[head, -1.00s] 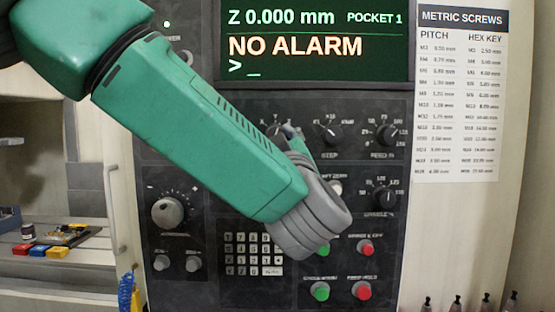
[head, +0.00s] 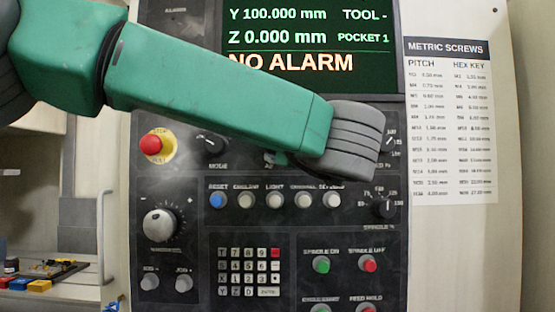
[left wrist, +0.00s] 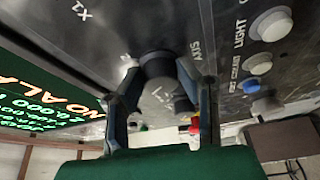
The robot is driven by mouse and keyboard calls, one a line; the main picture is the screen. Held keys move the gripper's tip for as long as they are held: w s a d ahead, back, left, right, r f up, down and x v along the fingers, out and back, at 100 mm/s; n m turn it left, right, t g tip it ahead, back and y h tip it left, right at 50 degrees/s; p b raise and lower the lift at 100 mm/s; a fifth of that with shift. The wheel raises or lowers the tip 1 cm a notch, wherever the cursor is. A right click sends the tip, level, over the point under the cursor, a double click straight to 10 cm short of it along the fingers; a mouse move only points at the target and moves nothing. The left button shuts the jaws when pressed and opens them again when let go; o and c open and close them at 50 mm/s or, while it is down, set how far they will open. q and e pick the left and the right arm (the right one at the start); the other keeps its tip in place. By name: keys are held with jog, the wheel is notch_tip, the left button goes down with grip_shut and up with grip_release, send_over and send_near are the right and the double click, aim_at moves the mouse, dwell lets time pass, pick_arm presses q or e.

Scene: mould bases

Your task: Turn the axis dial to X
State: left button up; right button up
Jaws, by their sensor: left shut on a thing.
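A label reading "X1" and a small white mark show on the panel near the dial; I cannot tell which setting the dial points to. In the head view, my left arm and wrist cover the dial and almost all of the gripper. My right gripper is not in view.
The control panel (head: 205,190) has a red emergency button (head: 151,144), a mode knob (head: 210,142), a row of round buttons under my wrist, a spindle knob (head: 384,207) and a keypad (head: 248,271). The screen (head: 310,40) reads "NO ALARM". A screw chart (head: 450,120) hangs at right.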

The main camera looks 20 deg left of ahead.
pick_arm(q)
jog(key=shift+f+n+g+b, duration=0.1)
jog(key=shift+n+g+b, duration=0.35)
jog(key=shift+n, duration=0.55)
jog(key=o, duration=1.1)
jog(key=shift+f, duration=0.1)
jog(key=shift+o, duration=0.2)
